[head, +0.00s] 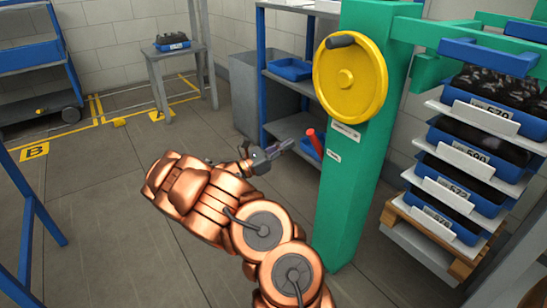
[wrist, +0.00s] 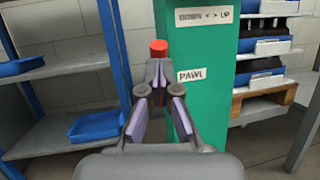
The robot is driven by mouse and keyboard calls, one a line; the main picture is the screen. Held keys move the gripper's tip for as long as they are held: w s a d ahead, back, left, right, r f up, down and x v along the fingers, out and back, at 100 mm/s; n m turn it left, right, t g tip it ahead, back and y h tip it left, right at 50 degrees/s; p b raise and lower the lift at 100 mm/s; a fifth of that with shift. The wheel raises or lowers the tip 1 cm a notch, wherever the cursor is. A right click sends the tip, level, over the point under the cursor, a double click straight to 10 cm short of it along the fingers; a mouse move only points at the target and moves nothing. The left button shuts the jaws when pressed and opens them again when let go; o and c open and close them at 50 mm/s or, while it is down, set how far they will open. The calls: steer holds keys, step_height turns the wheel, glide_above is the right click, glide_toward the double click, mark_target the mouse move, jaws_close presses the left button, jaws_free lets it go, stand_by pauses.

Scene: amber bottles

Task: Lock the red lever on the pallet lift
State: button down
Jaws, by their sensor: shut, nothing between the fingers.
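The red lever (head: 315,142) sticks out from the left side of the green pallet lift post (head: 345,195), below the yellow handwheel (head: 350,78). In the wrist view the red end of the lever (wrist: 159,47) shows just beyond my fingertips, and the rest of it is hidden behind them. A "PAWL" label (wrist: 190,75) is on the post beside it. My gripper (head: 287,146) is shut and empty, pointing toward the lever from the left. In the wrist view my gripper (wrist: 160,88) has its fingertips together. I cannot tell whether they touch the lever.
Blue trays of dark bottles (head: 465,195) are stacked at the right above a wooden pallet (head: 440,235). A grey shelf with blue posts (head: 290,80) stands behind the post. A stool (head: 180,55) stands at the back. The floor at left is largely clear.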

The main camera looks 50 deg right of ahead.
mark_target(317, 145)
steer(key=b+x, duration=0.1)
steer(key=x, duration=0.3)
steer(key=shift+s+d+b, duration=0.1)
steer(key=shift+d+b, duration=0.05)
steer(key=shift+b, duration=0.2)
steer(key=shift+r, duration=0.15)
